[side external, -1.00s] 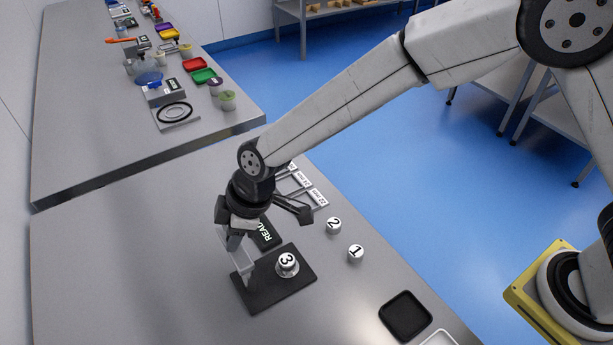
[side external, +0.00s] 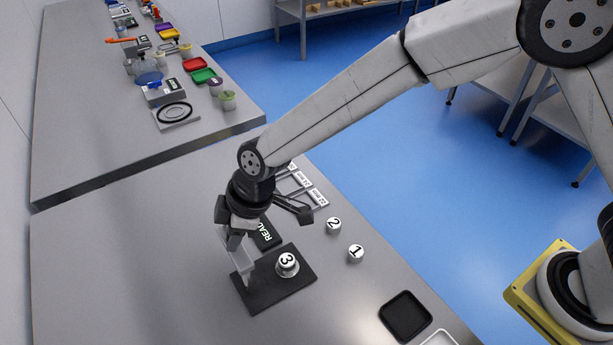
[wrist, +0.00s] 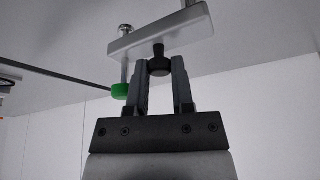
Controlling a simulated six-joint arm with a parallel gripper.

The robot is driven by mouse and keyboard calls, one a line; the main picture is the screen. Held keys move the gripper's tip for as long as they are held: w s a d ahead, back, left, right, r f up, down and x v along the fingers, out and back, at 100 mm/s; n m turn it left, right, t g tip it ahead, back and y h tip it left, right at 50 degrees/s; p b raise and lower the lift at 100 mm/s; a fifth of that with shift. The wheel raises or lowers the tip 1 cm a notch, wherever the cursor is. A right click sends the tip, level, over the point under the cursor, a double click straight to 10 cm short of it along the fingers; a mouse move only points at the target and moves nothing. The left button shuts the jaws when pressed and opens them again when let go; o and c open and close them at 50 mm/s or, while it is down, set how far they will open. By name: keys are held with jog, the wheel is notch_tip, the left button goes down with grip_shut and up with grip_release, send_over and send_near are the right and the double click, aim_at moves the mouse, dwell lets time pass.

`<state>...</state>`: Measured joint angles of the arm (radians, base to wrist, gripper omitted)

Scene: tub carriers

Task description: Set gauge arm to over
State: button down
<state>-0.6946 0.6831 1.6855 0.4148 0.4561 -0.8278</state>
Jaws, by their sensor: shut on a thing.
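My gripper (side external: 236,240) is low over the near bench, beside the black plate (side external: 262,298). In the wrist view my gripper (wrist: 161,72) has its fingers closed around a small black knob (wrist: 159,65) under a light grey bar (wrist: 165,33), which looks like the gauge arm. The grey bar also shows in the side view (side external: 241,262), at the left of the plate. A green-tipped pin (wrist: 120,91) hangs from the bar's left part. A silver weight marked 3 (side external: 287,264) stands on the plate, right of the bar. The knob is hidden in the side view.
A dark READ label (side external: 266,233) lies behind the plate. Weights marked 2 (side external: 333,226) and 1 (side external: 355,253) stand to the right. A black tray (side external: 405,316) is at the front right. A labelled rack (side external: 312,194) is behind my gripper. The left bench area is clear.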

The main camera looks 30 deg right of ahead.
jog(key=shift+d+r+m+t, duration=0.15)
jog(key=shift+m+t, duration=0.15)
jog(key=shift+m, duration=0.4)
dwell(0.5)
jog(key=shift+s+d+m+t+h, duration=0.4)
jog(key=shift+s+m+h, duration=0.4)
jog(key=shift+m, duration=1.95)
jog(key=shift+s+d+m+t+h, duration=0.25)
jog(key=shift+s+d+m+h, duration=0.6)
jog(key=shift+m, duration=1.95)
jog(key=shift+s+d+m+t+h, duration=0.15)
jog(key=shift+s+m+t+h, duration=0.2)
jog(key=shift+m+h, duration=1.65)
jog(key=shift+m+y, duration=0.75)
jog(key=shift+m, duration=0.2)
jog(key=c, duration=0.8)
grip_release()
jog(key=shift+o, duration=0.2)
jog(key=shift+s, duration=0.1)
